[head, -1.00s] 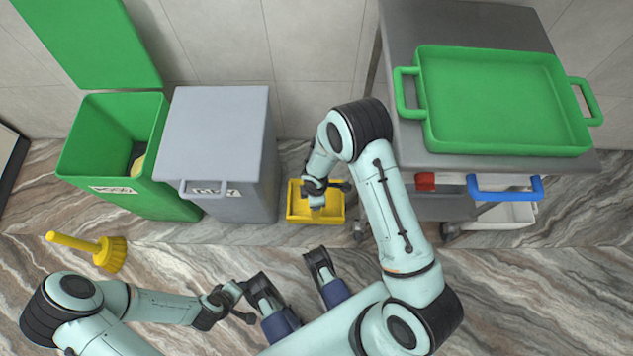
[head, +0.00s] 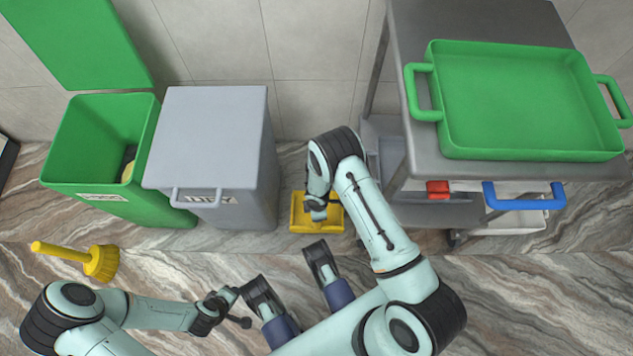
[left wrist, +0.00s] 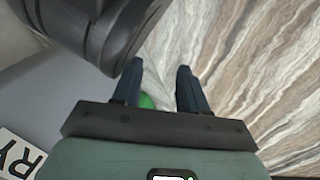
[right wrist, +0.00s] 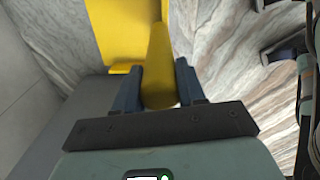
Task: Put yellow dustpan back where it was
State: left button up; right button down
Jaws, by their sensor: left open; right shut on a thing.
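The yellow dustpan (head: 328,222) is at floor level between the grey bin and the metal trolley in the head view. Whether it touches the floor is hard to tell. My right gripper (head: 317,210) is above it. In the right wrist view the right gripper (right wrist: 160,92) is shut on the dustpan's round yellow handle (right wrist: 160,60), with the pan beyond it. My left gripper (head: 239,306) is low in the head view, away from the dustpan. In the left wrist view the left gripper (left wrist: 160,85) is open and empty.
A grey lidded bin (head: 210,135) and an open green bin (head: 75,150) stand left of the dustpan. A trolley (head: 440,172) with a green tray (head: 530,150) stands to the right. A yellow brush (head: 98,262) lies on the marble floor at left.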

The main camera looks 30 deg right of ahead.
pick_arm(q)
jog(key=shift+g, duration=0.6)
jog(key=s+f, duration=0.1)
jog(key=s+f+b, duration=0.1)
jog(key=s, duration=0.1)
jog(key=shift+s+a+f, duration=0.1)
jog(key=shift+a+f, duration=0.1)
jog(key=shift+f, duration=0.05)
pick_arm(e)
notch_tip(320, 180, down, 5)
jog(key=shift+r, duration=0.2)
pick_arm(q)
jog(key=shift+f, duration=0.1)
pick_arm(e)
jog(key=shift+f+b, duration=0.15)
jog(key=shift+b, duration=0.2)
jog(key=c, duration=0.7)
grip_release()
pick_arm(q)
jog(key=shift+s+f, duration=0.1)
jog(key=shift+s, duration=0.1)
pick_arm(e)
jog(key=shift+o, duration=0.2)
